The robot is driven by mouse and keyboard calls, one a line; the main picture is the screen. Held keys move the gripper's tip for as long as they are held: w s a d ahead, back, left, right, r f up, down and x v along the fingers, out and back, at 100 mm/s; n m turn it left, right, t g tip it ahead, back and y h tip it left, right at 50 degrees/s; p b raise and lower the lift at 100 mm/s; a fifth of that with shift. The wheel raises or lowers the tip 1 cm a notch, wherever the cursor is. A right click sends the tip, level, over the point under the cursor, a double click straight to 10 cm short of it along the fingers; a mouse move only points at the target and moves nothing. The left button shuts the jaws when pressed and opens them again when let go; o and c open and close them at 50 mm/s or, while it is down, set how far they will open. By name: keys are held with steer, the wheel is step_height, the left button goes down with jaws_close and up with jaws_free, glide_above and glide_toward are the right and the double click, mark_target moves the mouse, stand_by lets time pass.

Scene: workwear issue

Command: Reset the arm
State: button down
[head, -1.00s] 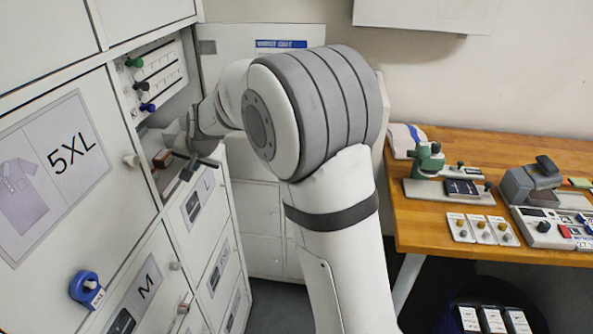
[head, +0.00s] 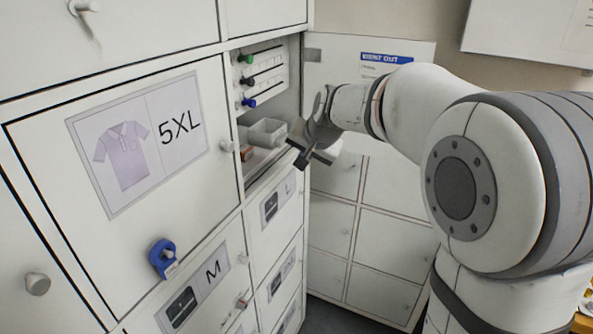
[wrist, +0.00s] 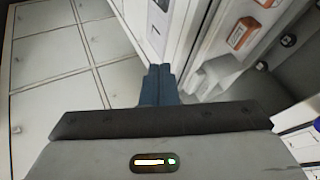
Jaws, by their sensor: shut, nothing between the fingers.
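My gripper (head: 302,158) is at the front of the open locker compartment, near its lower right edge. In the wrist view its two dark fingers (wrist: 157,84) are together with nothing between them. My arm reaches in from the right of the head view and is bent at the elbow.
The open compartment holds a panel with green, black and blue knobs (head: 262,76) and a pale bin (head: 267,133). Its open door (head: 330,80) stands behind my wrist. Closed 5XL (head: 140,150) and M (head: 205,285) doors are at left. A blue padlock (head: 163,258) hangs at the 5XL door's lower edge.

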steer(key=s+d+f+n+g+h, duration=0.1)
steer(key=s+d+f, duration=0.2)
steer(key=s, duration=0.7)
steer(key=s+d+f+n+g+h, duration=0.1)
steer(key=s+d+f+n, duration=0.1)
steer(key=s, duration=0.8)
steer(key=s+d+f+n+g, duration=0.1)
steer(key=s+d+f, duration=0.2)
steer(key=s, duration=0.7)
steer(key=d, duration=0.2)
steer(key=shift+s+d+f+g+h, duration=0.3)
steer(key=shift+d+f+g+h, duration=0.05)
steer(key=shift+f+g+h, duration=0.05)
